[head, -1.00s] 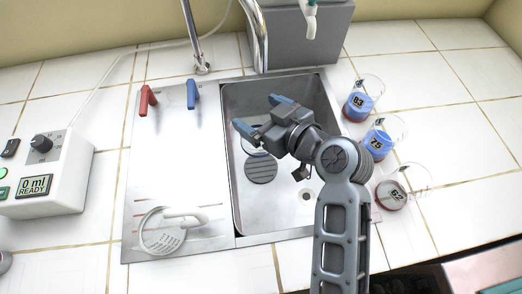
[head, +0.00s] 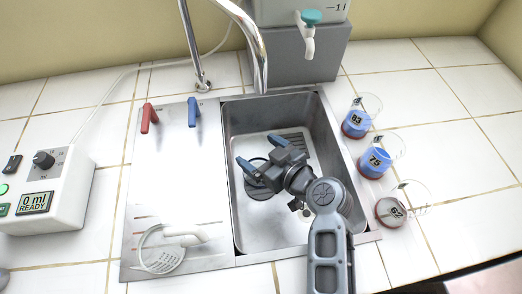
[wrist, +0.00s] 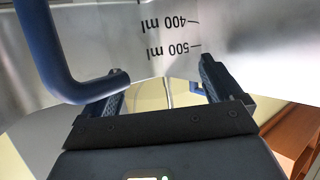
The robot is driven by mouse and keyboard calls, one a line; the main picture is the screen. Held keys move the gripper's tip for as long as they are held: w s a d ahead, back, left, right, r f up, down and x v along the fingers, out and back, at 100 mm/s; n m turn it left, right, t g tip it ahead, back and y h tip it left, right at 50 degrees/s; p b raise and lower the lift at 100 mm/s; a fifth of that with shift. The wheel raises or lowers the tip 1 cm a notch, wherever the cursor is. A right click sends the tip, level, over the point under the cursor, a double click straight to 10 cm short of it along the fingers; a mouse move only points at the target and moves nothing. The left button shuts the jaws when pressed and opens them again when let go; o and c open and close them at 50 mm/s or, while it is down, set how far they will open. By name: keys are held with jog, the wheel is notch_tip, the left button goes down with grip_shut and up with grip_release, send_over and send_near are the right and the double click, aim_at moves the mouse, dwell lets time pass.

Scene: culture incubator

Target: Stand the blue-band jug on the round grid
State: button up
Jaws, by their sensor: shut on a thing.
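My gripper (head: 260,153) is low over the sink basin, its blue-tipped fingers pointing left. In the wrist view my gripper (wrist: 163,78) is shut on the blue-band jug (wrist: 225,30), a clear wall marked 400 ml and 500 ml. A thick blue handle (wrist: 85,88) curves down at the left of that view. The jug is clear and hard to make out in the head view.
The steel sink (head: 235,215) has a tall tap (head: 262,65) behind it. Beakers marked 83 (head: 356,122), 75 (head: 376,160) and 62 (head: 392,210) stand on the right. A control box (head: 50,195) is at left.

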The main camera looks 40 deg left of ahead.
jog(key=o, duration=1.2)
jog(key=shift+f, duration=0.1)
jog(key=v, duration=0.7)
jog(key=shift+d+r+b, duration=0.25)
jog(key=shift+r+b, duration=0.05)
jog(key=shift+b, duration=0.1)
